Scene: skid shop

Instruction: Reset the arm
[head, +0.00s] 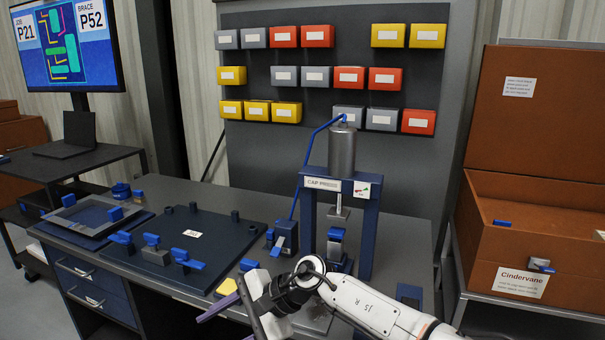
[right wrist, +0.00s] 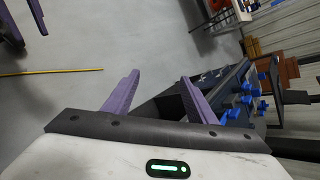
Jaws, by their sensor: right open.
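My right arm enters the head view from the lower right, in front of the bench. Its gripper (head: 222,322) hangs near the bench's front edge at the bottom of the picture, with purple fingers pointing left. In the right wrist view my right gripper (right wrist: 160,76) has its two purple fingers well apart and nothing between them. My left gripper is not in the head view. Two purple finger-like parts, which look like my left gripper (right wrist: 26,27), are cut off at the top left of the right wrist view.
Behind the arm stands the cap press (head: 370,225) on the grey bench (head: 345,190). A dark fixture plate (head: 215,235) with blue clamps lies left of it. A brown Cindervane crate (head: 480,245) stands right. Open floor (right wrist: 110,50) shows in the right wrist view.

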